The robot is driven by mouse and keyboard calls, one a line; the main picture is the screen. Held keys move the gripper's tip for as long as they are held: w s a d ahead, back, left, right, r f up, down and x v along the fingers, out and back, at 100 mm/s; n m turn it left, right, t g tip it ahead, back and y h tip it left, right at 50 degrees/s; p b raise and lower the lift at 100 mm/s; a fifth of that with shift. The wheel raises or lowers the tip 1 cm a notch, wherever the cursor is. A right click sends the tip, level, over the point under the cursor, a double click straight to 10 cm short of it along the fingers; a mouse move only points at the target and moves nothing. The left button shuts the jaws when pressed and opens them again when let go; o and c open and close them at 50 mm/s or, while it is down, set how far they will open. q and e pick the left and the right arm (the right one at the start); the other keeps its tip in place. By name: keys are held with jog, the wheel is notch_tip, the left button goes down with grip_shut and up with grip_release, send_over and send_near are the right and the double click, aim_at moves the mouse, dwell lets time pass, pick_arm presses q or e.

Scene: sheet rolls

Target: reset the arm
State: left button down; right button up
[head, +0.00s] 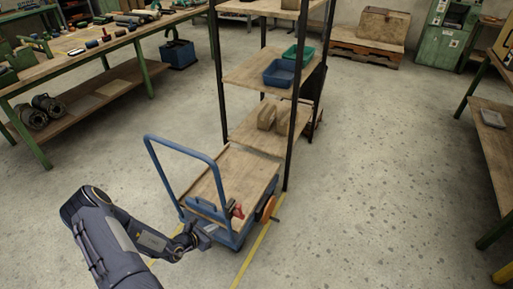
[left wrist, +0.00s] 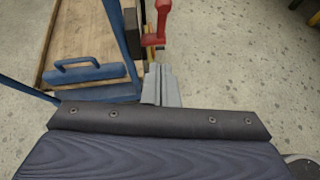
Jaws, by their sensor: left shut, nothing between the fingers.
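My left arm comes in from the lower left in the head view. Its gripper (head: 204,238) is shut and empty, just in front of the near end of a blue cart (head: 242,172). In the left wrist view the grey fingers of this gripper (left wrist: 161,84) are together with nothing between them. Beyond the fingertips in that view is a red clamp-like thing (left wrist: 156,30). It also shows at the cart's near right corner in the head view (head: 237,211). My right gripper is not in view.
The cart has a tall blue push handle (head: 181,146) and a blue bar-shaped thing (left wrist: 88,72) on its deck. A wooden shelf rack (head: 262,75) with bins stands behind it. Workbenches stand left (head: 85,46) and right (head: 490,135). The floor between cart and right bench is clear.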

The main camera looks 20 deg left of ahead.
pick_arm(q)
jog(key=shift+r, duration=0.1)
jog(key=w+d+r+m+h, duration=0.2)
jog(key=r+m, duration=0.2)
jog(key=r, duration=0.3)
jog(key=w+d+r+m+h, duration=0.2)
jog(key=r+m, duration=0.1)
jog(key=r, duration=0.5)
jog(key=s+d+r+m+g+h, duration=0.1)
jog(key=s+d+r+m+g, duration=0.1)
jog(key=d+r+m, duration=0.4)
jog(key=s+d+r+m+g+h, duration=0.1)
jog(key=d+r+m+h, duration=0.15)
jog(key=r, duration=0.55)
jog(key=s+d+r+m+g+y, duration=0.35)
jog(key=s+d+r+m, duration=0.25)
jog(key=s+r+m, duration=0.55)
jog(key=s+a+m+y, duration=0.1)
jog(key=s+m+y, duration=0.2)
jog(key=s, duration=0.8)
jog(key=shift+s+a+f+m+t, duration=0.2)
jog(key=shift+s+m+t, duration=0.15)
jog(key=shift+s+m, duration=0.05)
